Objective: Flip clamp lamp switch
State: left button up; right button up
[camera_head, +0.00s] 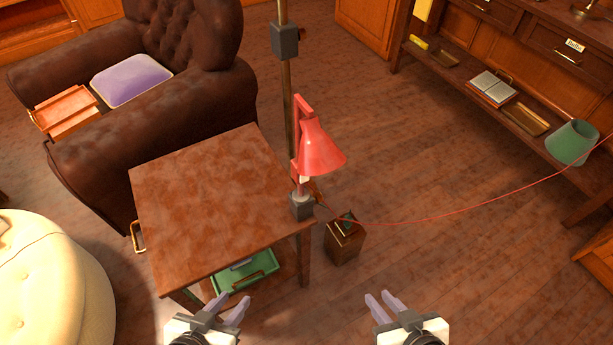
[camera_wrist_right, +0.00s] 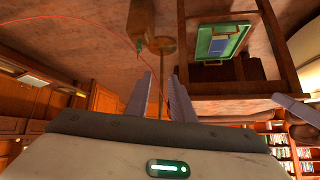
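A red clamp lamp (camera_head: 320,152) is fixed by a grey clamp (camera_head: 302,206) at the right edge of a wooden side table (camera_head: 205,195). Its cone shade tilts down to the right. A small pale part (camera_head: 304,179) shows below the shade; I cannot tell whether it is the switch. My left gripper (camera_head: 231,300) is open and empty in front of the table, below the lamp in the picture. My right gripper (camera_head: 379,297) is open and empty, in front and to the right of the lamp. Its parted fingers (camera_wrist_right: 161,78) also show in the right wrist view.
A thin red cord (camera_head: 465,215) runs right from near the lamp. A metal pole (camera_head: 287,95) stands behind it. A small wooden box (camera_head: 344,240) is on the floor beside the table; a green tray (camera_head: 244,273) sits beneath the tabletop. A dark armchair (camera_head: 160,115) stands behind left.

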grip_shut()
dwell(1.4)
